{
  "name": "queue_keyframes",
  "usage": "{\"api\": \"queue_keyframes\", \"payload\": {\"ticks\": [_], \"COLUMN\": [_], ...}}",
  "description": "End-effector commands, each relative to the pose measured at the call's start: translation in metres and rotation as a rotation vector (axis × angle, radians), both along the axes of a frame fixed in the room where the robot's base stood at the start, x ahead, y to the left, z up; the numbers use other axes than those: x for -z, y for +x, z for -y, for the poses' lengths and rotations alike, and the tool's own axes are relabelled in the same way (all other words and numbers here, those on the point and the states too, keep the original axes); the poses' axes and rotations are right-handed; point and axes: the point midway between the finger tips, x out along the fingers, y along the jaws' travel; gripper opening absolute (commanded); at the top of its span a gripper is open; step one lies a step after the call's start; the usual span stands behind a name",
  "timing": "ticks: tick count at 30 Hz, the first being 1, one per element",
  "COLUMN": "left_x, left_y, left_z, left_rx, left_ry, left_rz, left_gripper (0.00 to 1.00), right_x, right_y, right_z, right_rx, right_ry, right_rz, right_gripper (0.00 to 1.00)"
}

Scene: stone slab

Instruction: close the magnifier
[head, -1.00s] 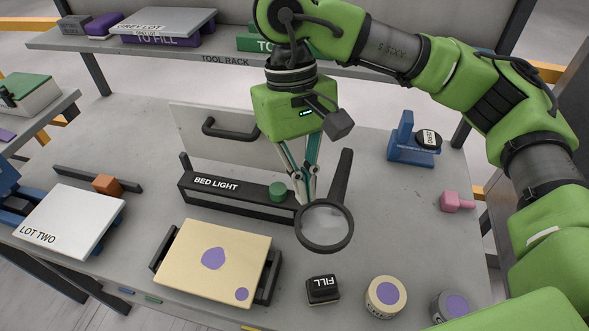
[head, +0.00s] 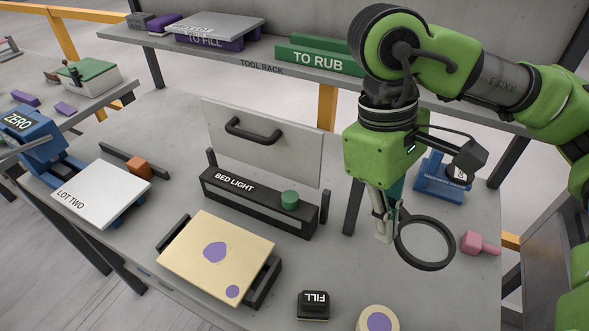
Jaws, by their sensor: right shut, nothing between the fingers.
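The magnifier's round lens with a black rim (head: 450,263) hangs at the right of the bench, right of the bed light. A dark upright bar (head: 352,208) shows left of it. Whether the two join is hidden behind my gripper. My right gripper (head: 385,234) is shut and empty, pointing down. Its fingertips are at the left edge of the lens rim, close to it or touching; I cannot tell which. My left gripper is not in view.
A cream plate (head: 230,268), a FILL block (head: 313,306) and a round tin (head: 379,321) are in front. A blue stand (head: 434,184) and pink piece (head: 474,243) are right.

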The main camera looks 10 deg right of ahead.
Motion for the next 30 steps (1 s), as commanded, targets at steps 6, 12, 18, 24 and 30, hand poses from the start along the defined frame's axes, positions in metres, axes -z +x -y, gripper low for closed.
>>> {"api": "queue_keyframes", "payload": {"ticks": [6, 12, 18, 24, 30], "left_x": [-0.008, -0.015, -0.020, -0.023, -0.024], "left_y": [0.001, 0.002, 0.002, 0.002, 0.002], "left_z": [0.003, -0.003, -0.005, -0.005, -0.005], "left_rx": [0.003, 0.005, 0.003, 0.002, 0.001], "left_ry": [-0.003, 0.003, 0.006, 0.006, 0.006], "left_rz": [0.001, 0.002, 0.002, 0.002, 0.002], "left_gripper": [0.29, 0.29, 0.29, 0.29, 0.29], "right_x": [-0.002, -0.002, -0.001, 0.000, 0.000], "right_y": [0.000, 0.003, 0.008, 0.011, 0.013], "right_z": [0.027, 0.048, 0.063, 0.072, 0.075], "right_rx": [0.005, 0.004, 0.002, 0.001, 0.001], "right_ry": [-0.001, -0.001, -0.001, -0.001, -0.001], "right_rz": [0.001, 0.000, -0.001, -0.001, 0.001], "right_gripper": [0.00, 0.00, 0.00, 0.00, 0.00]}}
